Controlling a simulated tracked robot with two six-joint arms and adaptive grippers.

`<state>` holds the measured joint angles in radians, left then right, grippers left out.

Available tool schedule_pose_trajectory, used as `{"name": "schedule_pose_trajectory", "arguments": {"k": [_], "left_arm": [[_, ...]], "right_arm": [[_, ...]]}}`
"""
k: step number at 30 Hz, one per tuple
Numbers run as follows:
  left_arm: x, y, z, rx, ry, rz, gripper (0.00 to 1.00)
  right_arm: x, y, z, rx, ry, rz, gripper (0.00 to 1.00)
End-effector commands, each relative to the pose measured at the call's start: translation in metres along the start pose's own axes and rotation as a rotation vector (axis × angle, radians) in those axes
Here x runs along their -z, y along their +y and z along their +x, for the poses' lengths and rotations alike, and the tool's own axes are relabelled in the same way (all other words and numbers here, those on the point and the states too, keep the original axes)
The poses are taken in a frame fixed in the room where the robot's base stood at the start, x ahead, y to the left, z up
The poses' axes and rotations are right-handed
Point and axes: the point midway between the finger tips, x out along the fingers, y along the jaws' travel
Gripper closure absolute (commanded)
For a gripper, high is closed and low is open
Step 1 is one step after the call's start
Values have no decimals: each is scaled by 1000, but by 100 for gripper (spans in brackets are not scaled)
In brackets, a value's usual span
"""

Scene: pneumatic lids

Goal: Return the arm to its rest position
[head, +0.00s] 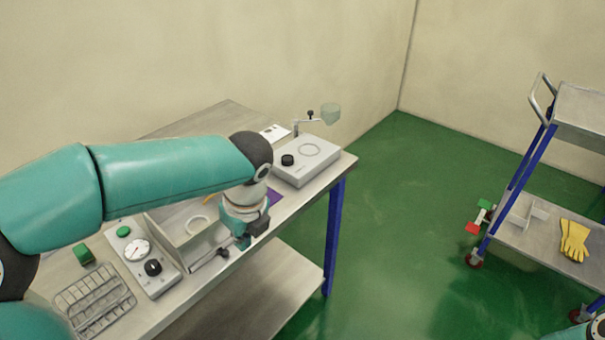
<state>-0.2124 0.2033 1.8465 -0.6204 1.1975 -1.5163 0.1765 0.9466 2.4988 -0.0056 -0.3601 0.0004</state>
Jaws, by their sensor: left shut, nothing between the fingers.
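My left arm (170,175) comes in from the left in the head view and reaches across the workbench. Its gripper (246,240) points down at the bench's front edge, beside a light box with a clear front (190,228). The gripper is shut with nothing visible in it. The arm hides part of the bench behind it. My right gripper is not in view; only a bit of teal and dark arm shows at the bottom right corner.
A gauge panel (133,252) with knobs and a wire rack (95,298) stand left of the box. A grey device (305,163) with a black knob sits at the bench's right end. A trolley (520,236) holds yellow gloves (574,240).

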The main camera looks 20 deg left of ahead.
Motion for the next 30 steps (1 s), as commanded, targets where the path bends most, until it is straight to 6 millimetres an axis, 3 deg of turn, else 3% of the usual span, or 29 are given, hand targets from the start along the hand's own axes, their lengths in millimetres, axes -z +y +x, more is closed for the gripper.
{"name": "schedule_pose_trajectory", "arguments": {"k": [5,8,11,15,21,25,30], "left_arm": [[10,-4,16,-1,32,-41,100],[32,-11,47,-3,97,-134,100],[68,-17,94,-19,205,-309,100],[135,-11,174,-105,394,-724,100],[210,26,255,-305,540,-1445,100],[233,53,284,-405,537,-1818,100],[243,72,300,-455,510,-2073,100]], "right_arm": [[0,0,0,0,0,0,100],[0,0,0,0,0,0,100],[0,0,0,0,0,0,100],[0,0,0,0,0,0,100],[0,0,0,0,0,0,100],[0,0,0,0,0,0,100],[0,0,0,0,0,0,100]]}}
